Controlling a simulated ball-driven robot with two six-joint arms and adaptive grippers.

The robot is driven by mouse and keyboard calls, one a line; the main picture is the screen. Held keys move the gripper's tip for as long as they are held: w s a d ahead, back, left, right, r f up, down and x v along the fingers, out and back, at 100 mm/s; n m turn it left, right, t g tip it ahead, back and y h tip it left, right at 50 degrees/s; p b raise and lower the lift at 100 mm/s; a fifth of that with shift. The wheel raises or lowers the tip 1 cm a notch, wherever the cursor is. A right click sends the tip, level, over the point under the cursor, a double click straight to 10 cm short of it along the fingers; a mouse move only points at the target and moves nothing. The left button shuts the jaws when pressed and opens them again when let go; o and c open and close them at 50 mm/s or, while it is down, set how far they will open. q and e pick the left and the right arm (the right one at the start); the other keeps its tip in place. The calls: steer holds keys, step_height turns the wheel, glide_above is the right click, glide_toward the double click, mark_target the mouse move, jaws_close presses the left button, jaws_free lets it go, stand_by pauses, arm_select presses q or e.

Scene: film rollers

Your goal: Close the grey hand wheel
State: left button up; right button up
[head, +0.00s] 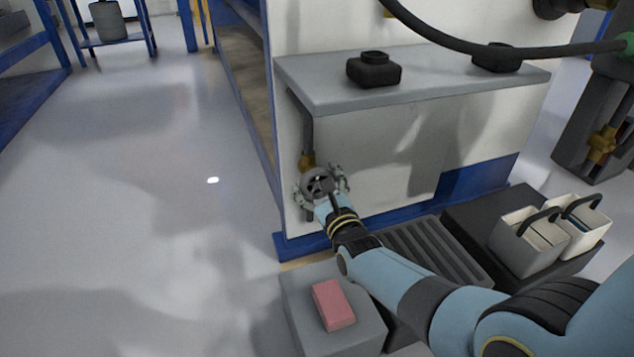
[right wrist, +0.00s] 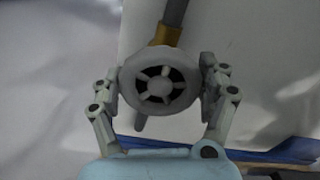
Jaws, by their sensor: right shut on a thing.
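The grey hand wheel (head: 318,183) is a small spoked wheel on a brass valve (head: 307,161) below a grey pipe, at the left corner of the white machine. In the right wrist view the hand wheel (right wrist: 137,83) faces me, with the brass fitting (right wrist: 166,34) above it. My right gripper (head: 322,186) is at the wheel. In the right wrist view its fingers (right wrist: 160,88) are shut on the wheel's rim from left and right. My left gripper is not in view.
A grey shelf (head: 420,88) with dark pots (head: 374,72) juts out above the wheel. A pink block (head: 333,305) lies on a grey box (head: 297,308) below. Two pale bins (head: 528,251) stand at the right. The floor (head: 150,200) at left is clear.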

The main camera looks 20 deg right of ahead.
stand_by(0.4)
steer(key=o, duration=1.2)
steer(key=shift+c, duration=0.2)
steer(key=s, duration=1.2)
steer(key=shift+d, duration=0.25)
